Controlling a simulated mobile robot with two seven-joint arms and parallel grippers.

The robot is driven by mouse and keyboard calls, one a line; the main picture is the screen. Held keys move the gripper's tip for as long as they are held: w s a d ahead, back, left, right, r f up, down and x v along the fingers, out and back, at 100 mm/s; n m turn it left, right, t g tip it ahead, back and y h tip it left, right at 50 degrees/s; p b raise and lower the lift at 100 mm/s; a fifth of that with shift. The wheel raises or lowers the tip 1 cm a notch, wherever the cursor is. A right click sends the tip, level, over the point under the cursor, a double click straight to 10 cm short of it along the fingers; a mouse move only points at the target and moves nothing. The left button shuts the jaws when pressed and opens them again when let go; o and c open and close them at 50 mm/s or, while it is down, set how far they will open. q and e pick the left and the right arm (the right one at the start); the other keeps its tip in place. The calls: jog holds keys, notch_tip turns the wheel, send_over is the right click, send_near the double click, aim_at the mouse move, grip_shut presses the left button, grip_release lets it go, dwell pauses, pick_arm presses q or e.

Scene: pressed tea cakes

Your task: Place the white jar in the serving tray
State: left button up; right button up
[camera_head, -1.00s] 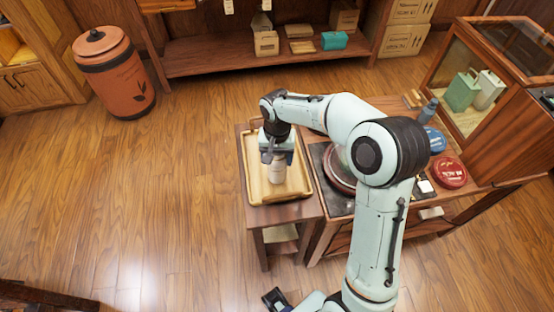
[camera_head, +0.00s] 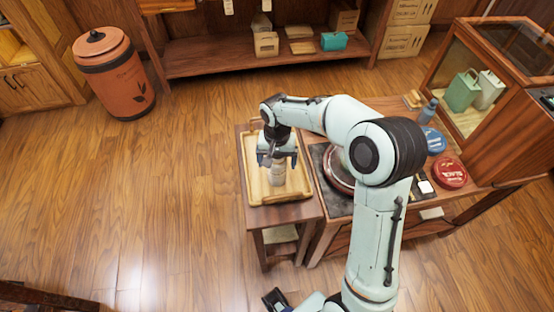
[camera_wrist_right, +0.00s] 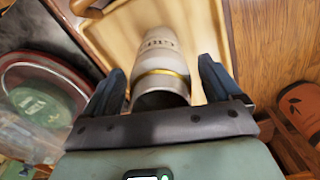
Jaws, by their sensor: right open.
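In the right wrist view the jar (camera_wrist_right: 158,52) is pale with a gold band and lettering, over the bare tray floor (camera_wrist_right: 112,32). My right gripper (camera_head: 278,160) is over the jar's upper part, its fingers spread on either side. The wrist view shows gaps between the fingers and the jar. A dark end piece, seemingly my left gripper (camera_head: 275,299), shows at the bottom edge; its jaws are unclear.
The tray rests on a small wooden stand beside a larger table. Floor to the left is clear up to a terracotta urn (camera_head: 115,80).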

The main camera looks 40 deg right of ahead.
pick_arm(q)
jog(key=shift+w+r+p, duration=0.35)
jog(key=shift+r+p, duration=0.35)
jog(key=shift+r, duration=0.1)
pick_arm(e)
notch_tip(320, 180, up, 12)
jog(key=shift+f, duration=0.1)
